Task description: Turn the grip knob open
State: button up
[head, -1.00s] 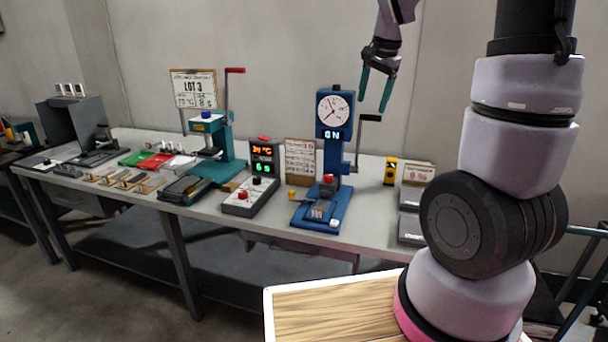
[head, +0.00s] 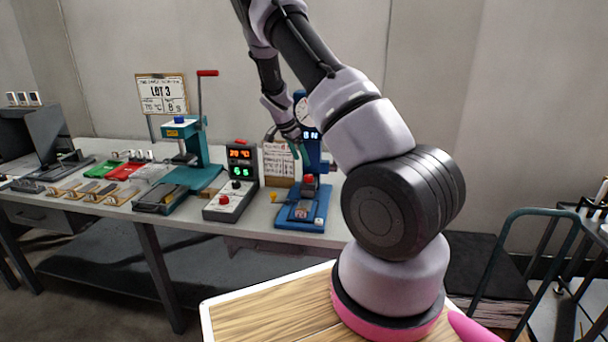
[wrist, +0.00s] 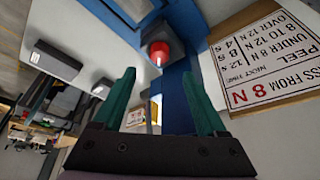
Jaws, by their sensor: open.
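A red knob (head: 309,180) sits on a dark block low on the blue test stand (head: 306,215). In the wrist view the red knob (wrist: 158,50) is just beyond the fingertips, roughly centred between them, with a pale mark on its edge. My gripper (head: 298,152) is above the knob in front of the stand's column, teal fingers pointing down. In the wrist view my gripper (wrist: 159,85) is open and empty, apart from the knob. The stand's dial is partly hidden by my arm, and its crank is hidden.
A controller box (head: 231,197) with lit displays and its own red and black knobs stands left of the stand. A teal lever press (head: 196,165) is further left. A notice board (head: 279,165) stands behind, close to my gripper. It also shows in the wrist view (wrist: 265,55).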

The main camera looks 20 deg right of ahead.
aim_at(309, 176)
jog(key=x, duration=0.8)
jog(key=shift+f, duration=0.15)
grip_shut()
